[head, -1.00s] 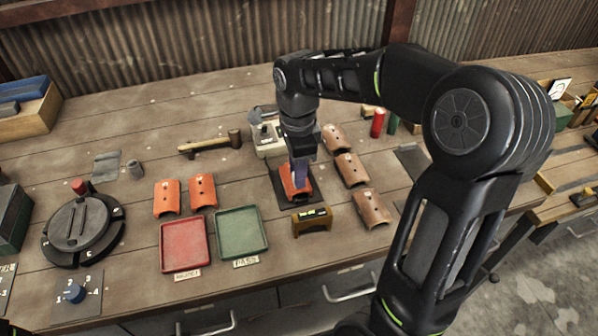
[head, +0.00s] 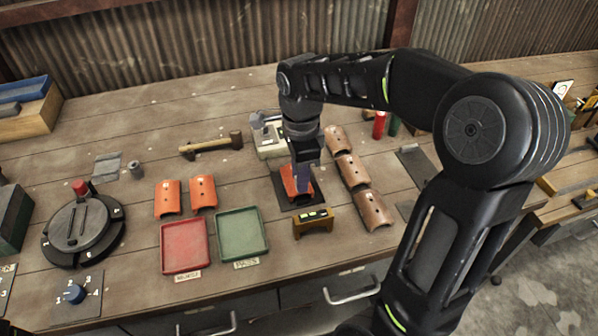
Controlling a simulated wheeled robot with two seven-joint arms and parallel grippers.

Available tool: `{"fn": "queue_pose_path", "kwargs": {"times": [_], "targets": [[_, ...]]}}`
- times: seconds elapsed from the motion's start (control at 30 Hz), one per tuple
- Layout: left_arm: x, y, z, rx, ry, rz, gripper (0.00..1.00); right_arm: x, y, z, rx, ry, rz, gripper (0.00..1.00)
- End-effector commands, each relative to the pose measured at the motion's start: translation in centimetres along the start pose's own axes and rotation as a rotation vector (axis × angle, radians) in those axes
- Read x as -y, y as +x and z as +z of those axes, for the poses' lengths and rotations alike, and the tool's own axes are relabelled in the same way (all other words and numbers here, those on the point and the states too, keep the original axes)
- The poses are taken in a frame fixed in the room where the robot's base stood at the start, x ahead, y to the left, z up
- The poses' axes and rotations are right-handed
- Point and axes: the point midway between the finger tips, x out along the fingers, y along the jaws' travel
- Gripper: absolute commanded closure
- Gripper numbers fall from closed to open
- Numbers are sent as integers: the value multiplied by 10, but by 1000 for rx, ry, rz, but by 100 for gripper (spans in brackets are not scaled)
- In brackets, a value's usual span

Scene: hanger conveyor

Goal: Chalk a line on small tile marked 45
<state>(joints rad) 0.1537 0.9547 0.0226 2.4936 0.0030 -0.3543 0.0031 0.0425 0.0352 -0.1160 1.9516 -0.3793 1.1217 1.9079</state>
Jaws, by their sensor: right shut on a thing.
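A small orange arched tile (head: 289,181) lies on a dark mat (head: 284,202) near the middle of the bench. Its marking cannot be read. My right gripper (head: 303,182) points down over this tile, with its fingers hiding part of it. It is shut on a piece of chalk that is mostly hidden by the fingers, so contact with the tile cannot be judged. A brown wooden rack (head: 313,224) with pale pieces on top stands just in front of the mat. My left gripper is not in view.
Several brown tiles (head: 352,170) line the right side, close to my gripper. Two orange tiles (head: 167,199) lie left, behind a red tray (head: 184,247) and a green tray (head: 242,235). A grey-white device (head: 268,135) stands behind the mat. A hammer (head: 212,146) lies farther back.

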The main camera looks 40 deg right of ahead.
Motion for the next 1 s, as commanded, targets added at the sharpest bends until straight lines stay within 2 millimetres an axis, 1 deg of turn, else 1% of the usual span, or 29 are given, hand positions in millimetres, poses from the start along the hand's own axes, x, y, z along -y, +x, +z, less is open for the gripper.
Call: {"fn": "queue_pose_path", "kwargs": {"times": [0.03,0.27,0.43,1.0], "targets": [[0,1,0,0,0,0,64,-4,4,0,-2,0,12,100],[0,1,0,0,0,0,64,-5,4,0,-2,0,15,100],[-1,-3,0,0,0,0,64,-5,0,0,-2,0,15,100],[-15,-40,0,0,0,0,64,-2,-52,0,0,0,5,100]]}}
